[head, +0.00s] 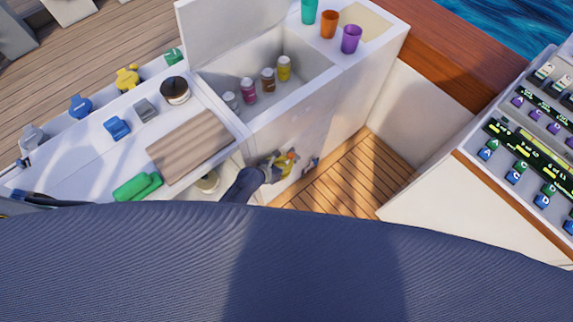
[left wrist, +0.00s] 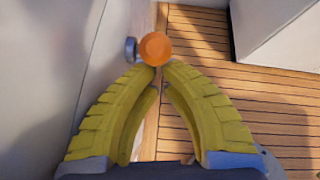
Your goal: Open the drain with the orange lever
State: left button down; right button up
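The orange lever shows in the left wrist view as a round orange knob (left wrist: 156,48) beside a small grey-blue fitting on the white wall. My left gripper (left wrist: 160,70) has yellow fingers, and their tips are drawn together right at the near edge of the knob. I see nothing clearly between the fingers, and I cannot tell whether the tips touch the knob. In the head view the left gripper (head: 283,164) is low against the front of the white counter, with a bit of orange at its tips. The drain cannot be made out. My right gripper is out of view.
The white counter (head: 215,105) holds an open bin with several bottles, a brown board (head: 190,140) and three cups at its far end. The slatted wooden floor (head: 340,180) is clear. A white console with a panel of buttons (head: 530,150) stands at the right.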

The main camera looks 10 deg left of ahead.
aim_at(291, 157)
pick_arm(q)
jog(key=shift+w+d+r, duration=0.4)
jog(key=shift+w+r, duration=0.05)
jog(key=shift+r, duration=0.1)
jog(key=shift+w+d+r, duration=0.35)
jog(key=shift+w+r, duration=0.05)
jog(key=shift+r, duration=0.15)
dwell(0.3)
